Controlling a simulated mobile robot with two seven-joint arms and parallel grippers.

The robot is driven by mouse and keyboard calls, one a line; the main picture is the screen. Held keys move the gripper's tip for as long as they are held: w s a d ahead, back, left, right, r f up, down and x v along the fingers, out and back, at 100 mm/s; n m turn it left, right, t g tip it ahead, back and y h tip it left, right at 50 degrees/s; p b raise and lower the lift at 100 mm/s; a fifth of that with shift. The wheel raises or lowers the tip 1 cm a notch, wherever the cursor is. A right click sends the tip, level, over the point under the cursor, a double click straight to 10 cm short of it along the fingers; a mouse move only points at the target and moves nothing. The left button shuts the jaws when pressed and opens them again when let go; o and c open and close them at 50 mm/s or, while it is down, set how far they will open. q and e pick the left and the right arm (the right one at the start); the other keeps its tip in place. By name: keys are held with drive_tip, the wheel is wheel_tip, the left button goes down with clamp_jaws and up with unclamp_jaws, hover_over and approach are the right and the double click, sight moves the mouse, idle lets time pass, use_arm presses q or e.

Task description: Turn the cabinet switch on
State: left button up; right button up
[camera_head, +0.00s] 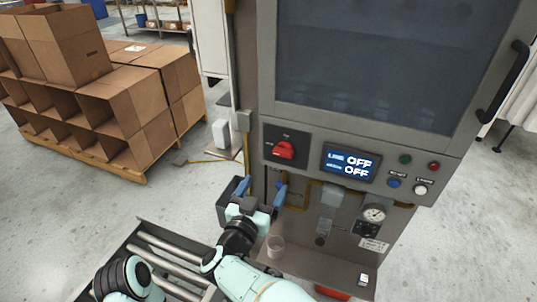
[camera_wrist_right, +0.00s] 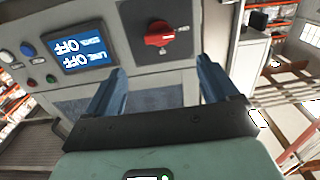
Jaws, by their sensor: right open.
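The grey cabinet (camera_head: 300,115) stands in front of me. Its red rotary switch (camera_head: 285,150) sits on a black plate left of the display (camera_head: 350,164), which reads OFF on both lines. In the right wrist view the red switch (camera_wrist_right: 158,38) and the display (camera_wrist_right: 78,50) appear upside down. My right gripper (camera_head: 262,190) is open and empty, below the switch and apart from it; its blue fingers (camera_wrist_right: 160,90) show spread in the wrist view. My left gripper is not in view.
Buttons (camera_head: 405,159) sit right of the display. A gauge (camera_head: 374,214) and a clear cup (camera_head: 275,246) are lower on the cabinet. A roller conveyor (camera_head: 170,262) lies at lower left. Cardboard boxes (camera_head: 130,95) stand on a pallet at left, with open floor between.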

sight(282, 154)
drive_tip(key=p+x, duration=0.2)
drive_tip(key=x, duration=1.1)
drive_tip(key=shift+w+r, duration=0.1)
drive_tip(key=shift+r, duration=0.1)
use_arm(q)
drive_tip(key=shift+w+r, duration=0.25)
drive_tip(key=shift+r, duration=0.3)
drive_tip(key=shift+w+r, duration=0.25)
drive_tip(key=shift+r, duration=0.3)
use_arm(e)
drive_tip(key=shift+d, duration=0.1)
drive_tip(key=c, duration=1.1)
